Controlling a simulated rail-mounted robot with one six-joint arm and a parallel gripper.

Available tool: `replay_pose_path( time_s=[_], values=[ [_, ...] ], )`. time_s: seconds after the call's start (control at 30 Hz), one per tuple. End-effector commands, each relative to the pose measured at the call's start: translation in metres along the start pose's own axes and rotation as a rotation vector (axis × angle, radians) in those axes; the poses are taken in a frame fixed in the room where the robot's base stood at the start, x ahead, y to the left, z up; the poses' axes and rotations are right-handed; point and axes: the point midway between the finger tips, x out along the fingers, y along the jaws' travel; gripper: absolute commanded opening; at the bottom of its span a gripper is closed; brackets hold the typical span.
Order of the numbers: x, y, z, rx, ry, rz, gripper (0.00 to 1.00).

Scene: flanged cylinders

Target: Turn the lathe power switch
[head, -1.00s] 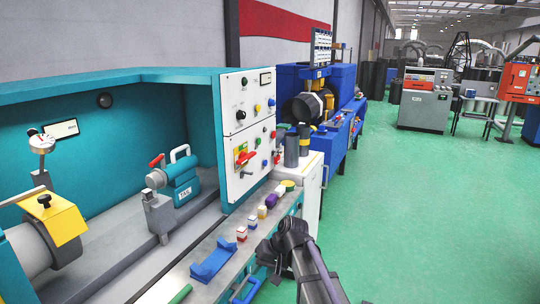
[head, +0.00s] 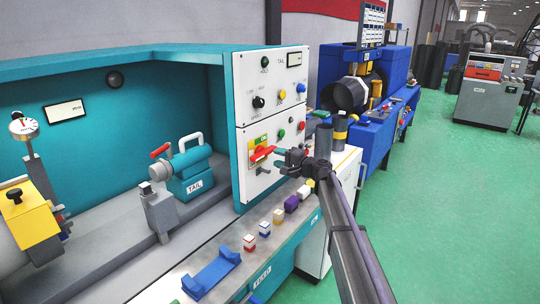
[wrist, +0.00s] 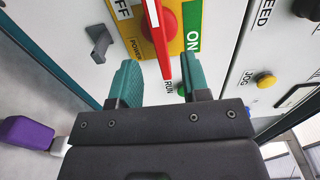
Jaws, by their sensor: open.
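The lathe power switch (head: 262,153) is a red lever on a yellow and green plate on the white control panel. In the wrist view, the red lever with a white stripe (wrist: 157,40) crosses a round red knob, beside the "ON" label (wrist: 194,41). My gripper (head: 279,156) is at the panel, just right of the switch. In the wrist view my gripper (wrist: 161,75) is open, its teal fingers on either side of the lever's end. I cannot tell whether either finger touches it. The gripper partly hides the lower panel.
A grey hook-like handle (wrist: 98,42) sticks out beside the switch plate. Small coloured blocks (head: 264,228) and a blue cradle (head: 211,272) lie on the ledge below. Grey cylinders (head: 323,140) stand to the right. The green floor at right is open.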

Motion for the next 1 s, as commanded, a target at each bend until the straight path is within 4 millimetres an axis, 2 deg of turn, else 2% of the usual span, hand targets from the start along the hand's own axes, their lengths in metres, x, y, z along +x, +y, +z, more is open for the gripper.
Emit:
replay_pose_path(
  time_s=[0.03, 0.2, 0.33, 0.53, 1.0],
  values=[
    [0.014, 0.000, -0.001, 0.000, -0.002, 0.000, 0.43],
    [0.043, 0.000, -0.001, 0.000, -0.002, 0.001, 0.43],
    [0.050, 0.000, 0.000, 0.000, -0.001, 0.001, 0.43],
    [0.049, 0.000, 0.000, -0.001, -0.001, 0.001, 0.43],
    [0.049, 0.000, 0.000, -0.001, -0.001, 0.001, 0.00]
  ],
)
